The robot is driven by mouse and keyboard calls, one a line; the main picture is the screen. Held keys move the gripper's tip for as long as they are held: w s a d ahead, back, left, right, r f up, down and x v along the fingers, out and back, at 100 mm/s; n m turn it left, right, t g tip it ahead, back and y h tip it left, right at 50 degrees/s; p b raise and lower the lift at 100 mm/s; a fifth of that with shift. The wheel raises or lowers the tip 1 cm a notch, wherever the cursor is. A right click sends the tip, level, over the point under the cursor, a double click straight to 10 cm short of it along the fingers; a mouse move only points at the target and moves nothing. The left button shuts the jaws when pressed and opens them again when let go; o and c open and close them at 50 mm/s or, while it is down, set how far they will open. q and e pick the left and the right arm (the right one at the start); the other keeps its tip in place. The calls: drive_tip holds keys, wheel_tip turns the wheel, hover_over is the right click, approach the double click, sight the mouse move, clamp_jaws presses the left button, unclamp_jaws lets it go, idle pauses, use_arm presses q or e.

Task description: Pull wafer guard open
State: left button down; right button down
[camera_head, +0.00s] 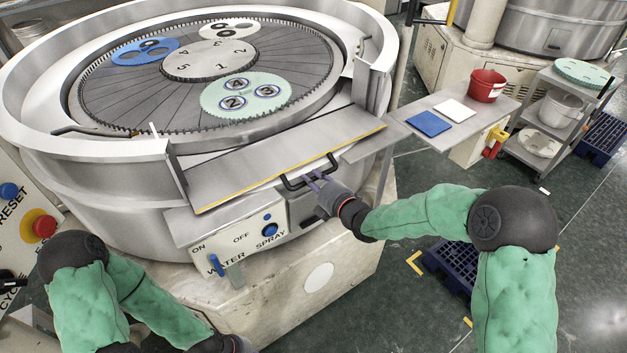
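The wafer guard (270,158) is a flat grey metal panel with a yellow front edge, at the gap in the front rim of the round lapping machine (105,190). It lies sloping toward me between the two rim ends. A black bar handle (291,183) sits at its front edge. My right gripper (314,179) is at the right part of this handle, its fingers overlapping the bar in the view. Whether they are closed around it is too small to tell. My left arm ends at the bottom edge; its gripper is out of view.
A control box (240,240) with a blue spray knob and water lever is below the guard. A grey side shelf (400,135) with a blue pad, white pad and red bucket (487,86) extends right. Geared carriers with wafers lie on the plate inside the machine.

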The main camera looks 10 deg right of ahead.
drive_tip(key=shift+g+h, duration=0.3)
drive_tip(key=shift+g, duration=0.6)
drive_tip(key=shift+w+r+p, duration=0.2)
drive_tip(key=shift+r+p, duration=1.65)
drive_tip(key=shift+r, duration=0.5)
drive_tip(key=shift+w+r, duration=0.15)
drive_tip(key=shift+r, duration=1.1)
drive_tip(key=c, duration=1.1)
unclamp_jaws()
drive_tip(key=shift+o, duration=0.2)
drive_tip(key=shift+a+f, duration=0.1)
drive_tip(key=shift+f, duration=0.1)
drive_tip(key=v, duration=1.2)
